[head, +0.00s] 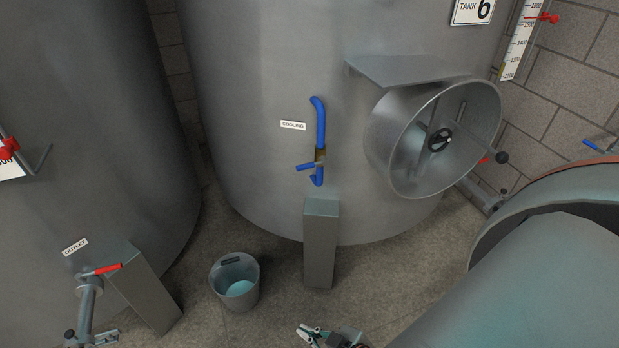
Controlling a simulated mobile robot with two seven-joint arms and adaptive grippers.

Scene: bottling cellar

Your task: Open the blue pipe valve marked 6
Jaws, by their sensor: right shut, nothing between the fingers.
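The blue pipe (320,122) marked COOLING runs down the front of the tank with the TANK 6 sign (472,10). Its blue valve lever (306,167) points left, crosswise to the upright pipe, at a brass-coloured valve body (320,156). My right gripper (309,333) is at the bottom edge of the head view, well below the valve and apart from it. It is shut and empty. My left gripper is not in view.
A grey post (320,245) stands just below the valve. A bucket (235,282) is on the floor to its left. An open round hatch (395,150) sticks out right of the valve. A red-handled outlet (103,270) is at lower left. Large curved metal blocks the lower right.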

